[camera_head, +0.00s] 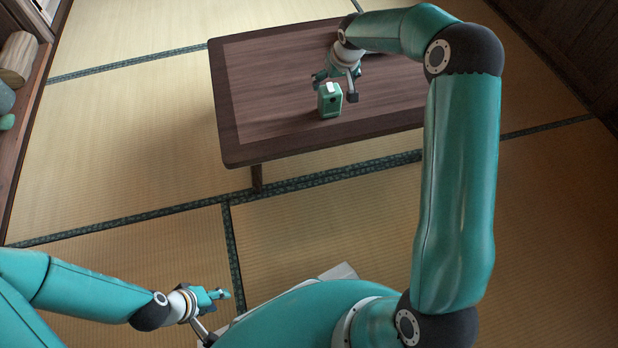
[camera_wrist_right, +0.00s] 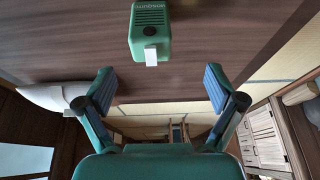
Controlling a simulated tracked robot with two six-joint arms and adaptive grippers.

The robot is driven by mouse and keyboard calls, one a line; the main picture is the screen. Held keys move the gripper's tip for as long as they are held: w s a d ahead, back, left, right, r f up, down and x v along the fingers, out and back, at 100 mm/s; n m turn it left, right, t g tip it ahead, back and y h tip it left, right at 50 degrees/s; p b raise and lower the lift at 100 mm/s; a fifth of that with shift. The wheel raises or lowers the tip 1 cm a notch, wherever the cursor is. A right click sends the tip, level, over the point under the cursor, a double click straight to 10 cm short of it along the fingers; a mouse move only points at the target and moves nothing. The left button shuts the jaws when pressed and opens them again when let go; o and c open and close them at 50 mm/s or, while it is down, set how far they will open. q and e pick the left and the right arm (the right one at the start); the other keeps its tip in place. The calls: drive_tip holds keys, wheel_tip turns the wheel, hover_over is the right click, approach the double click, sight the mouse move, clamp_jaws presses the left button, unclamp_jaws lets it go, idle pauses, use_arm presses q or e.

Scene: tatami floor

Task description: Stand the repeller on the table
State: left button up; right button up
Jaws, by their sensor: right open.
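The repeller (camera_head: 330,102) is a small green box with a white tab on top and a dark round spot on its face. It appears to stand upright on the dark wooden table (camera_head: 262,112), near its front edge. It also shows in the right wrist view (camera_wrist_right: 151,20), with a dark grille and the white tab. My right gripper (camera_head: 336,87) is at the repeller, just behind and above it. Its fingers are spread and empty in the right wrist view (camera_wrist_right: 159,75), with the repeller beyond the fingertips. My left gripper (camera_head: 216,300) hangs low over the floor, far from the table; its jaws are unclear.
The table top is otherwise bare, with free room left of the repeller. A wooden shelf (camera_head: 30,120) holding a few objects runs along the left edge. Open tatami (camera_head: 140,130) surrounds the table. A pale cabinet (camera_wrist_right: 262,140) shows in the right wrist view.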

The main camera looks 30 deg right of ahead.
drive_tip(key=s+a+f+n+g+y, duration=0.1)
drive_tip(key=s+a+f+y, duration=0.1)
drive_tip(key=s+a+f, duration=0.55)
drive_tip(key=s+a+f+g+y, duration=0.15)
drive_tip(key=s+a+f, duration=0.25)
drive_tip(key=a+f, duration=0.5)
drive_tip(key=s+a+f, duration=0.1)
drive_tip(key=s+a, duration=0.2)
drive_tip(key=s, duration=0.3)
drive_tip(key=s+a+f+g+y, duration=0.1)
drive_tip(key=s+a, duration=0.2)
drive_tip(key=s, duration=0.4)
drive_tip(key=s+a+f, duration=0.1)
drive_tip(key=s+a, duration=0.2)
drive_tip(key=s, duration=0.4)
drive_tip(key=shift+s+a+f, duration=0.2)
drive_tip(key=shift+a+f, duration=0.15)
drive_tip(key=shift+f, duration=0.05)
